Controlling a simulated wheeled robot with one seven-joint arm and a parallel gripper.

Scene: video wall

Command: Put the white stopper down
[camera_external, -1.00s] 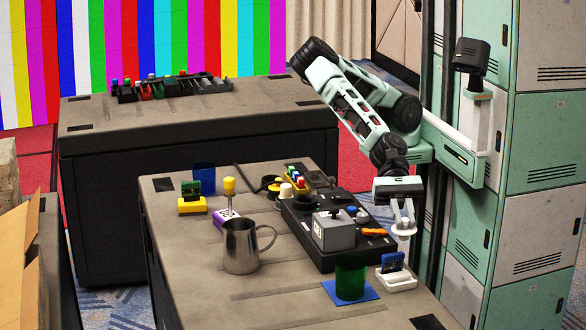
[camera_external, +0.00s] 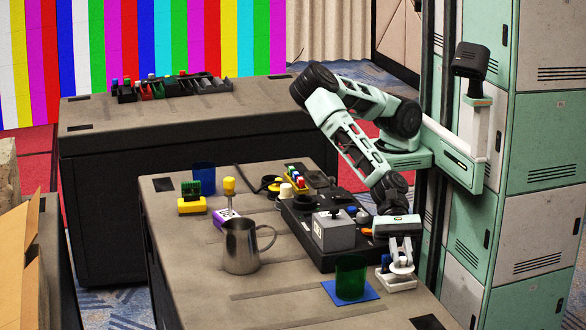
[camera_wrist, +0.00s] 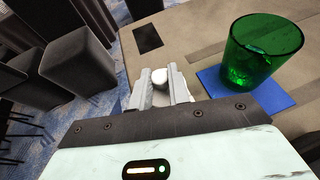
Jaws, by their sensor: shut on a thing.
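My gripper (camera_external: 400,256) points down at the table's right edge and is shut on the white stopper (camera_external: 402,268). The stopper is directly above or against the small white stand (camera_external: 397,284); I cannot tell whether they touch. In the wrist view the stopper's round white end (camera_wrist: 159,76) shows between the fingertips (camera_wrist: 160,88).
A green glass (camera_external: 351,278) stands on a blue mat (camera_external: 370,290) left of the stand. A black panel with a grey box (camera_external: 334,232) lies behind it. A metal jug (camera_external: 240,248) stands further left. The table's front right is clear.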

